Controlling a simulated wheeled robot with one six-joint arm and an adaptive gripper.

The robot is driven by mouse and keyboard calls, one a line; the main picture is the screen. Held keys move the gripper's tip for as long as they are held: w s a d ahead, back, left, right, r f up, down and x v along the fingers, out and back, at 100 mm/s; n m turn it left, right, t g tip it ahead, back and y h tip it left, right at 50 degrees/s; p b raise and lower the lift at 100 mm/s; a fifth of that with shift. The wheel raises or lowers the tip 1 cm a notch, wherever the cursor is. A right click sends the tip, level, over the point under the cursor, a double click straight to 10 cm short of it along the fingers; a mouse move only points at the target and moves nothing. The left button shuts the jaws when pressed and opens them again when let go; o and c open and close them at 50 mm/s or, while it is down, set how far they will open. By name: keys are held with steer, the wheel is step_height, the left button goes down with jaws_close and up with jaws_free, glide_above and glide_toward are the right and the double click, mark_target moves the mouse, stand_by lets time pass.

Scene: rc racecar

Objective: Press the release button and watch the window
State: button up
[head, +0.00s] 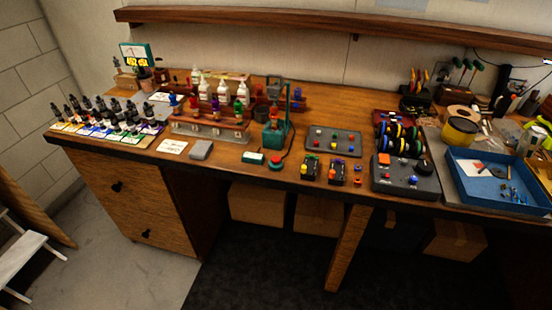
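A small round button (276,164), red on top with a green base, sits near the front edge of the wooden workbench (230,155). A green device (277,134) with an upright post and a dark cable stands behind the button. A teal-framed display (136,58) with yellow lit characters stands at the back left. No label marks the release button, and I cannot tell which part is the window. My gripper is not in view.
Several dropper bottles (115,116) fill the left of the bench. A bottle rack (209,124) stands left of the green device. Small boxes (310,168) and a dark control panel (404,178) lie to the right, then a blue tray (470,188). Cardboard boxes (258,204) sit below.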

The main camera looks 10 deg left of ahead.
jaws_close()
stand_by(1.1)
